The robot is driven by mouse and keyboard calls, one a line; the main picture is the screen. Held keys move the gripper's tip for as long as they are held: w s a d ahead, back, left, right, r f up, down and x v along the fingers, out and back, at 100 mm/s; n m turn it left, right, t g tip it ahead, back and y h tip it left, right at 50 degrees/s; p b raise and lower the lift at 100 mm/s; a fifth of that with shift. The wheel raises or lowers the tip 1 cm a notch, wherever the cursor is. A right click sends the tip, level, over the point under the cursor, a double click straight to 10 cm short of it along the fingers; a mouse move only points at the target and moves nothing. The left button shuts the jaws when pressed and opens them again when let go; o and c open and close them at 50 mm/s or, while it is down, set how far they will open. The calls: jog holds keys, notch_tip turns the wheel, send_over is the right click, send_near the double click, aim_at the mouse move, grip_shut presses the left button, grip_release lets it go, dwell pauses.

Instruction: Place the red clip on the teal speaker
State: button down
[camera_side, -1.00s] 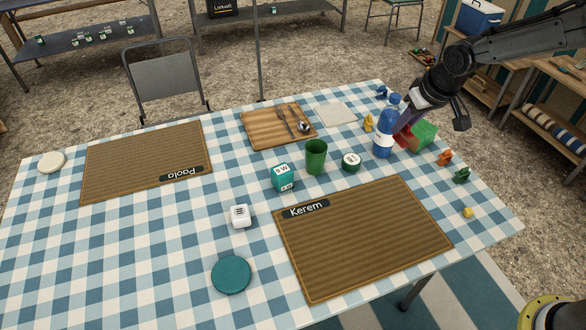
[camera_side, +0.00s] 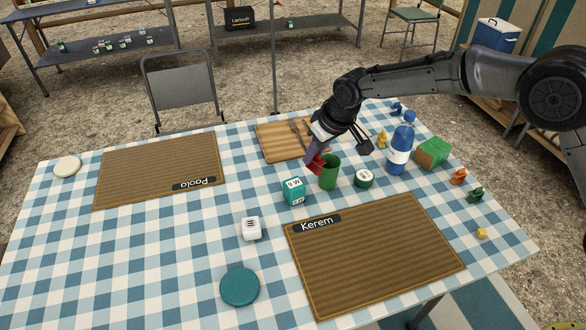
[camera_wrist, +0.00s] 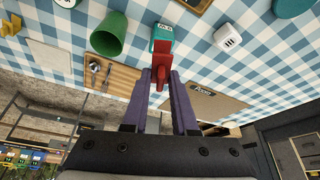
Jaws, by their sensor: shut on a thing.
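My gripper (camera_side: 315,153), with purple fingers, is shut on the red clip (camera_side: 317,164) and holds it in the air. In the side view the clip overlaps the left edge of the green cup. In the wrist view the clip (camera_wrist: 162,68) sits between the fingertips, in front of the teal box. A flat round teal disc (camera_side: 240,286), apparently the teal speaker, lies at the near edge of the table, left of the Kerem mat. Part of it shows at the wrist view's top right (camera_wrist: 291,6). The clip is well away from it.
The green cup (camera_side: 330,172), teal box (camera_side: 294,191) and green round tin (camera_side: 363,179) stand close below my gripper. A white cube (camera_side: 251,228) stands between teal box and disc.

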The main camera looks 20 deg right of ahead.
jog(key=w+a+f, duration=0.1)
jog(key=w+f, duration=0.1)
jog(key=w+a+f, duration=0.1)
jog(key=w+f, duration=0.1)
jog(key=w+a+f, duration=0.1)
jog(key=w+f, duration=0.1)
jog(key=f, duration=0.1)
jog(key=shift+w, duration=0.25)
jog(key=shift+w+f, duration=0.1)
jog(key=shift+f, duration=1.45)
jog(key=shift+f, duration=0.1)
jog(key=c, duration=0.7)
grip_release()
jog(key=v, duration=1.2)
